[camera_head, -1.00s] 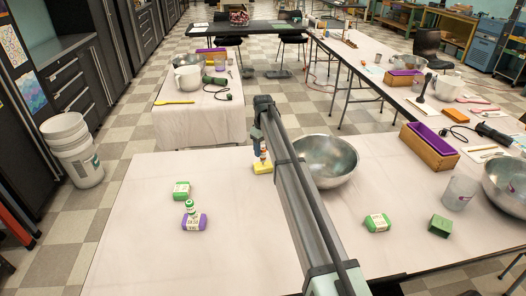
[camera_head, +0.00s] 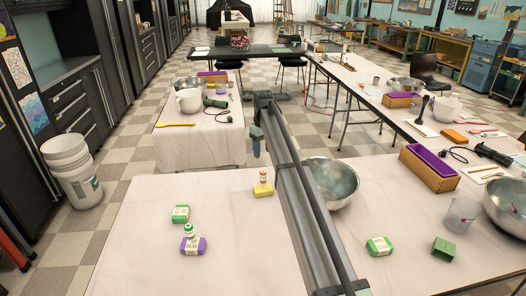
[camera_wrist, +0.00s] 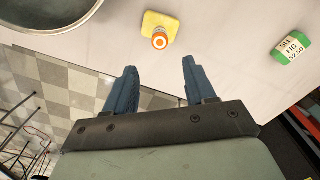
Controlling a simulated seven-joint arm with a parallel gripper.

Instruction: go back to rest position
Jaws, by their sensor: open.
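My gripper (camera_head: 256,146) is open and empty. In the wrist view its two blue fingers (camera_wrist: 158,68) stand apart with nothing between them. A yellow soap (camera_head: 263,191) lies on the near table, with a small orange-capped bottle (camera_head: 263,178) standing on it. My gripper is beyond them, by the table's far edge, not touching them. The yellow soap (camera_wrist: 158,24) and the bottle's cap (camera_wrist: 160,41) also show in the wrist view. To the left, a purple soap (camera_head: 193,247) has a green-capped bottle (camera_head: 189,231) on it, with a green soap (camera_head: 180,214) just behind.
A metal bowl (camera_head: 336,182) stands right of my arm, partly hidden by it. A green-wrapped soap (camera_head: 379,246) and a green box (camera_head: 443,249) lie at the right. A wooden box with a purple liner (camera_head: 430,167) stands behind them. The table's left front is clear.

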